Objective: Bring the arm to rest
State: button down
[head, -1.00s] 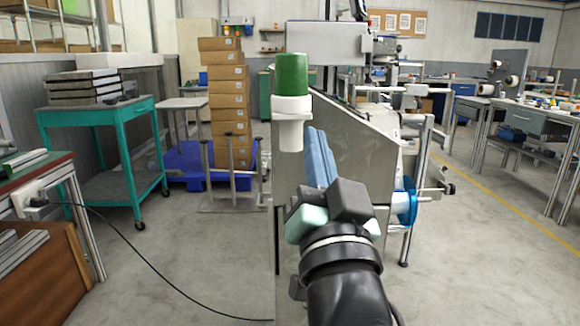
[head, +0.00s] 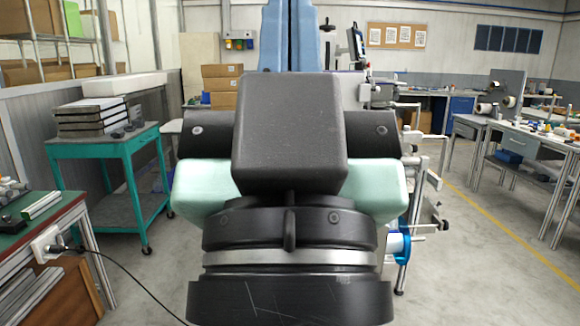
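My gripper (head: 290,36) is close to the camera in the head view and points up. Its dark grey body fills the middle of the view, with pale green parts on both sides of it. Its light blue fingers stand upright close together and run out of the top of the picture. Their tips are cut off, so I cannot tell whether it is open or shut. No held object shows in the visible part. The dark wrist below it has a silver ring.
A green-topped bench (head: 45,215) with a cable is at lower left. Cardboard boxes (head: 222,85) and a machine part with a blue disc (head: 402,245) are partly hidden behind my arm.

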notch_tip(320, 180, up, 18)
jog(key=p, duration=1.5)
